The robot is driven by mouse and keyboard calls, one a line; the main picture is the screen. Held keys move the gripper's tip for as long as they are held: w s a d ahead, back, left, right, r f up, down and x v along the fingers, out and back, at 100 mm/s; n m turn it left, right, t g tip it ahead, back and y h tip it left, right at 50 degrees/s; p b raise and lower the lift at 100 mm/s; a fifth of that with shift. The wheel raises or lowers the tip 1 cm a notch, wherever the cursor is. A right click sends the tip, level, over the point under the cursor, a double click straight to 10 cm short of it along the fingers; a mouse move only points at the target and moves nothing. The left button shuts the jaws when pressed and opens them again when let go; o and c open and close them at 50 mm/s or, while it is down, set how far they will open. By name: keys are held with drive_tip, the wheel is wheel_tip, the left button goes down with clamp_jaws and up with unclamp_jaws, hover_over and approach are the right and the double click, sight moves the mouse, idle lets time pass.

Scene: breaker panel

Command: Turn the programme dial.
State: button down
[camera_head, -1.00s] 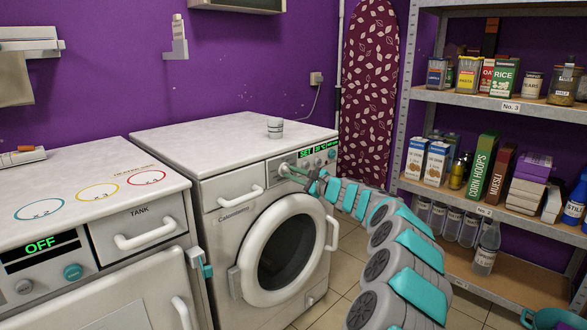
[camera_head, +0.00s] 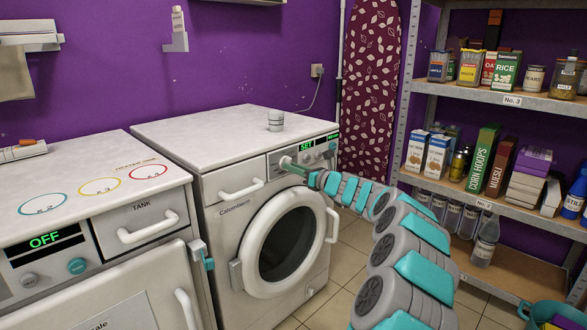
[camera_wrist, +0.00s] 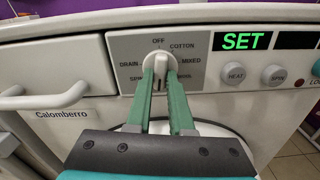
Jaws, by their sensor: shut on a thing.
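The programme dial (camera_wrist: 159,66) is a white knob on the grey panel of the Calomberro washing machine (camera_head: 222,215). Labels around it read OFF, COTTON, MIXED, DRAIN and others partly hidden by the fingers. My gripper (camera_wrist: 160,76) has its two green fingers closed on opposite sides of the knob. In the head view my gripper (camera_head: 287,163) reaches the panel from the right, and the dial is mostly hidden there. I cannot clearly tell where the knob's pointer sits. The green display (camera_wrist: 241,41) right of the dial reads SET.
HEAT (camera_wrist: 234,73) and SPIN (camera_wrist: 273,76) buttons lie right of the dial. A drawer handle (camera_wrist: 42,96) juts out at left. A round door (camera_head: 286,245) is below. A loaded shelf unit (camera_head: 500,95) is at right.

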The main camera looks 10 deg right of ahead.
drive_tip(key=shift+f+m, duration=0.1)
drive_tip(key=shift+m, duration=0.9)
drive_tip(key=c, duration=0.8)
unclamp_jaws()
drive_tip(key=shift+s, duration=0.1)
drive_tip(key=v, duration=0.7)
drive_tip(key=shift+s+d+b, duration=0.2)
drive_tip(key=shift+s+b, duration=0.05)
drive_tip(key=shift+b, duration=0.2)
